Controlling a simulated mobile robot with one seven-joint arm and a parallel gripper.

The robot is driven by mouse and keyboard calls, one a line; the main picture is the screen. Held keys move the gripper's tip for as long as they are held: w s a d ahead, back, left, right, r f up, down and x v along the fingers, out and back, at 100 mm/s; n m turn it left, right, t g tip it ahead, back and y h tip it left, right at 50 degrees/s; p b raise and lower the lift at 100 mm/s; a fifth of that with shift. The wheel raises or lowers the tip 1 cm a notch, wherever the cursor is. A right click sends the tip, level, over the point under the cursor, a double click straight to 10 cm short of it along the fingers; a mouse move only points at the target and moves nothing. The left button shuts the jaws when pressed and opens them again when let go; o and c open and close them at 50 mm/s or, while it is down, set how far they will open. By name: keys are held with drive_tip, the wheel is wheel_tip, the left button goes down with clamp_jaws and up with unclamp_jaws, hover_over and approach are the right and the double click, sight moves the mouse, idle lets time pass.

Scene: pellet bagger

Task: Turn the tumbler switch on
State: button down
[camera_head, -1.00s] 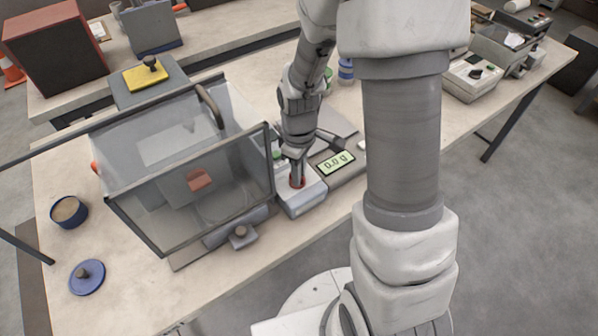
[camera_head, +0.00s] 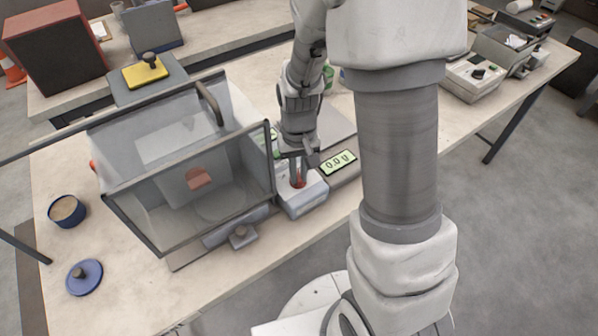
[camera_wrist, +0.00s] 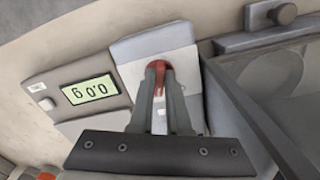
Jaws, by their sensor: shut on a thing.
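The tumbler switch (camera_wrist: 157,68) shows red in the wrist view, on a pale grey switch box (camera_wrist: 150,43). In the head view the switch box (camera_head: 303,203) stands to the right of the clear enclosure, and a bit of the red switch (camera_head: 298,182) shows below my gripper. My gripper (camera_wrist: 159,84) is shut on the switch, its two fingers at either side of the red part. In the head view my gripper (camera_head: 297,168) points down onto the box. The fingers hide much of the switch, so its exact position is unclear.
A clear enclosure (camera_head: 190,178) with a dark frame stands close to my gripper. A scale display (camera_head: 338,162) is to its right. A blue tub (camera_head: 67,210) and a blue lid (camera_head: 84,277) lie on the bench at the left.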

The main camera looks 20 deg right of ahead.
sight(298, 177)
drive_tip(key=shift+m, duration=0.8)
drive_tip(key=shift+w, duration=0.1)
drive_tip(key=c, duration=0.9)
unclamp_jaws()
wheel_tip(298, 177, up, 18)
drive_tip(key=shift+f+p, duration=0.25)
drive_tip(key=shift+p, duration=0.7)
